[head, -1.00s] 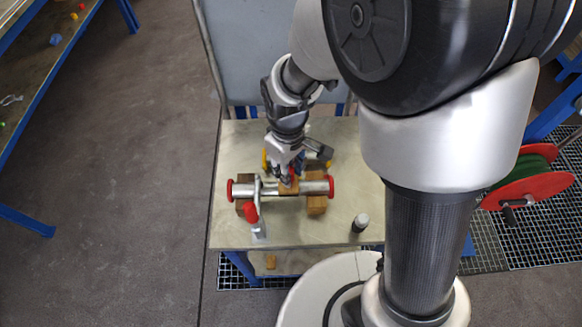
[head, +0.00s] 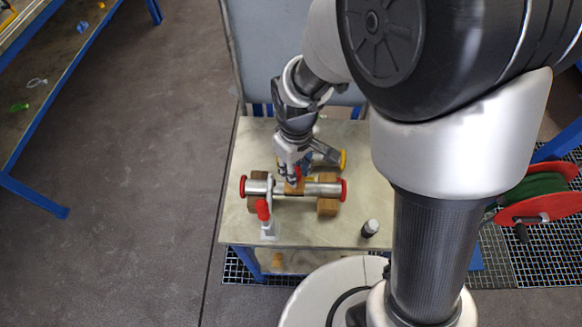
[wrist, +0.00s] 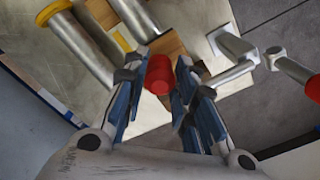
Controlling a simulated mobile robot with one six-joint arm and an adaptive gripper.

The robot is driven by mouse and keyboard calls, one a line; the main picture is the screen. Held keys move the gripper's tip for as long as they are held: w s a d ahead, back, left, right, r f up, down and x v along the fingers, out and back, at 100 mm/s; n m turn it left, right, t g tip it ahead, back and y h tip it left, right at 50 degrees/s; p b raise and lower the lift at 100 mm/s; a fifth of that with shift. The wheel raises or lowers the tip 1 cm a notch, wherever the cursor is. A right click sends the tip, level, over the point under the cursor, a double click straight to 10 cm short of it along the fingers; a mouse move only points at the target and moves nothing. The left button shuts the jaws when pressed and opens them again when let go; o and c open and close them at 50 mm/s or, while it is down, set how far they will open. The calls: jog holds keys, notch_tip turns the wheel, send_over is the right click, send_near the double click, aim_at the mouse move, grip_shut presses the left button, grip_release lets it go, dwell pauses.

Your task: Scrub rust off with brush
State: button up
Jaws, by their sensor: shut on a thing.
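A metal pipe vessel (head: 322,188) with red end caps lies across wooden blocks on the bench. My gripper (wrist: 160,80) is shut on a red handle (wrist: 158,75). A wooden block (head: 294,187), seemingly the brush's body, sits under the gripper against the middle of the pipe. The block also shows in the wrist view (wrist: 168,43). The bristles are hidden and I cannot make out rust on the pipe. A clamp (head: 269,215) with a red grip stands at the pipe's near left.
Another metal vessel with a yellow end (head: 343,159) lies behind the pipe; it shows in the wrist view too (wrist: 75,40). A small dark bottle with a pale top (head: 370,228) stands at the bench's front right. The bench's (head: 240,150) left side is bare.

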jog(key=shift+s+d+f, duration=0.1)
jog(key=shift+d, duration=2.2)
jog(key=shift+a, duration=1.45)
jog(key=shift+a+p, duration=0.3)
jog(key=shift+a, duration=1.2)
jog(key=shift+d, duration=2)
notch_tip(320, 180, up, 8)
jog(key=p, duration=0.7)
